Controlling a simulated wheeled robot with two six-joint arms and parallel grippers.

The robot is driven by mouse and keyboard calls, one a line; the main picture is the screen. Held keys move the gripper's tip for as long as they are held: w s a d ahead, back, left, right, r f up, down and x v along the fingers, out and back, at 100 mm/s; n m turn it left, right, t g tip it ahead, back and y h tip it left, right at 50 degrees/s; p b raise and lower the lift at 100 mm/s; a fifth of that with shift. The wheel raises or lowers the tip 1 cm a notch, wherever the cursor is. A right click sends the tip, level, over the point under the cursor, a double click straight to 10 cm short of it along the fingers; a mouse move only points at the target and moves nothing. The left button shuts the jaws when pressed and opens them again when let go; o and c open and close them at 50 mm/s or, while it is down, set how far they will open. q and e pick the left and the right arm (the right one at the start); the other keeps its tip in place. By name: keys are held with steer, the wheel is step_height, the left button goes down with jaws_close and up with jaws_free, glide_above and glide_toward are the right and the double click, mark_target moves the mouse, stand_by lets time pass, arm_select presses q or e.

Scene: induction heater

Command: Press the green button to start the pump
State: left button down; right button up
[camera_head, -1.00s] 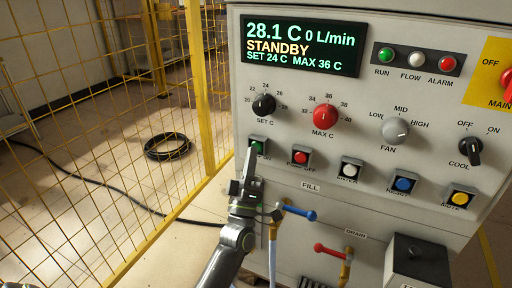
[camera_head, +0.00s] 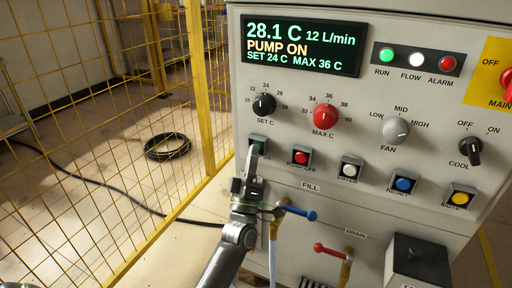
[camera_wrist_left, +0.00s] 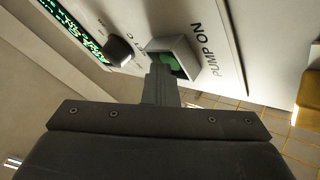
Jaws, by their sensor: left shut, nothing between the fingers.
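The green pump-on button (camera_wrist_left: 172,60) sits in a square grey housing at the left end of the panel's button row. My left gripper (camera_wrist_left: 160,72) is shut and empty, with its fingertips at the button's face, partly covering it; they look to be touching it. In the head view the left gripper (camera_head: 252,160) hides most of the green button (camera_head: 258,141). The display (camera_head: 302,45) reads PUMP ON and 12 L/min. The right gripper is not in view.
Red (camera_head: 301,157), white, blue and yellow buttons continue to the right. A blue-handled valve (camera_head: 298,212) is close beside my left gripper. Knobs sit above the buttons. A yellow mesh fence (camera_head: 100,130) stands at the left.

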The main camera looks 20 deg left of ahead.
arm_select(q)
steer(key=shift+s, duration=0.85)
steer(key=shift+s, duration=0.1)
steer(key=s, duration=0.4)
steer(key=shift+s, duration=0.4)
